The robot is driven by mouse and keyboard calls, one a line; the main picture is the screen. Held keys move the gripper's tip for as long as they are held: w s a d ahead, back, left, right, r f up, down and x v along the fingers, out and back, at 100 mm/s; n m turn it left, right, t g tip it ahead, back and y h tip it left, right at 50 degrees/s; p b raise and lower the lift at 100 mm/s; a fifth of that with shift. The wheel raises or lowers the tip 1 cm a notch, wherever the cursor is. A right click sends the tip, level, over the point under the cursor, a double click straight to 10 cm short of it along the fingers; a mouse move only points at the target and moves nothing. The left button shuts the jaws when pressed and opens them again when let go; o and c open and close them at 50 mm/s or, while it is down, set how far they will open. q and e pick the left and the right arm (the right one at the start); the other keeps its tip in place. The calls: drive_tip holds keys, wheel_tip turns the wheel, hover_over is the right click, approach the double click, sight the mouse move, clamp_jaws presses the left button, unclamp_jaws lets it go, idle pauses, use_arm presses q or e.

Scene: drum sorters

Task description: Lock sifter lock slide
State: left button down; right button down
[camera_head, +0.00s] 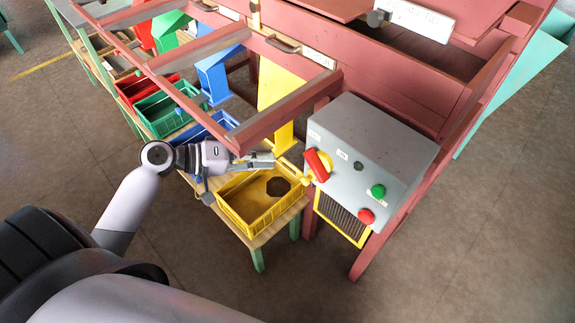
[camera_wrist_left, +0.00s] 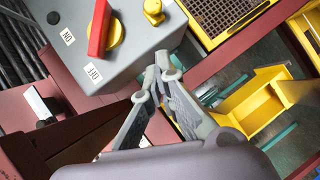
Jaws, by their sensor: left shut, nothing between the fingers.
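I cannot single out the sifter lock slide with certainty. A small yellow knob (camera_head: 304,180) sticks out beside the left edge of the grey control box (camera_head: 378,140); a yellow knob (camera_wrist_left: 153,10) also shows on the box in the left wrist view. The box carries a red handle on a yellow round switch (camera_head: 318,164), which is large in the left wrist view (camera_wrist_left: 100,28). My left gripper (camera_head: 272,160) is shut and empty, just left of the switch and above the yellow crate; its fingertips (camera_wrist_left: 167,70) meet below the box. My right gripper is out of view.
The yellow crate (camera_head: 232,217) stands on a bench below my left gripper, with blue, green (camera_head: 160,112) and red crates beyond. A red sifter frame beam (camera_head: 290,110) runs just above the gripper. A yellow-framed grille (camera_head: 342,219) is under the box. Floor at right is clear.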

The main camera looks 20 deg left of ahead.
sight(304, 183)
use_arm(q)
drive_tip(key=w+d+f+p, duration=0.1)
drive_tip(key=d+f, duration=0.1)
drive_tip(key=d, duration=0.3)
drive_tip(key=shift+w+d+f, duration=0.2)
drive_tip(key=shift+d+f, duration=0.1)
drive_tip(key=shift+f, duration=0.05)
drive_tip(key=shift+s+d+p, duration=0.2)
drive_tip(key=shift+d+p, duration=0.15)
drive_tip(key=shift+p, duration=0.1)
drive_tip(key=d, duration=0.1)
drive_tip(key=s+d, duration=0.1)
drive_tip(key=d+p, duration=0.1)
drive_tip(key=d, duration=0.1)
drive_tip(key=shift+s+r, duration=0.1)
drive_tip(key=shift+s, duration=0.15)
